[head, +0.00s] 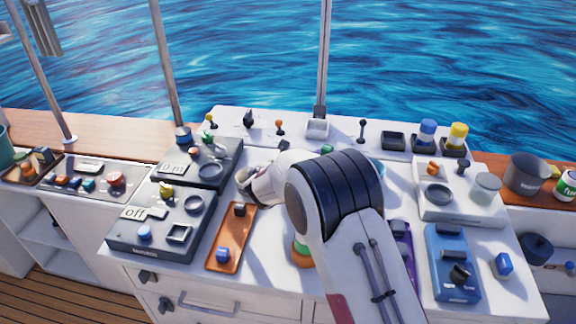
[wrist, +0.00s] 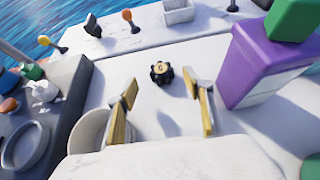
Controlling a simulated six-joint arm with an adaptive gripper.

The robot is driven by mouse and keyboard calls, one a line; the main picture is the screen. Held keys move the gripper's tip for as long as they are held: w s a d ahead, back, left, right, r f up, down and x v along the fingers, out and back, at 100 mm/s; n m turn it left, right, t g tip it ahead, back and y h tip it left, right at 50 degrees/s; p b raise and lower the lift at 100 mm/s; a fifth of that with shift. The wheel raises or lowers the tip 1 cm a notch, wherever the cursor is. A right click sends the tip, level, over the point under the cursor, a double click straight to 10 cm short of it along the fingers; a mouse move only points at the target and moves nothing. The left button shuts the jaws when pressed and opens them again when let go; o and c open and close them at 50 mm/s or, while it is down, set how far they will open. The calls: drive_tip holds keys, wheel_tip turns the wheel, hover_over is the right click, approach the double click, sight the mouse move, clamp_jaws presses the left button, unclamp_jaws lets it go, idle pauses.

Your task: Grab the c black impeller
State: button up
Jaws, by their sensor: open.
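The black impeller (wrist: 162,73) shows in the wrist view on the white counter, with a small gold mark on its top that I cannot read for sure. It lies flat beyond my fingertips, roughly centred between them. My gripper (wrist: 158,92) is open, with its two yellow-padded fingers spread and nothing between them.
In the wrist view a purple box (wrist: 262,65) with a green top stands close right of my gripper. A white cup (wrist: 88,130) stands close on the left. Dark control panels (head: 160,225) and an orange tray (head: 230,240) lie to the left in the head view.

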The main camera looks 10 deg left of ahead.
drive_tip(key=shift+w+f, duration=0.2)
drive_tip(key=shift+w, duration=0.15)
drive_tip(key=shift+w, duration=0.1)
drive_tip(key=shift+x, duration=2.55)
drive_tip(key=shift+d+r, duration=0.1)
drive_tip(key=c, duration=1.2)
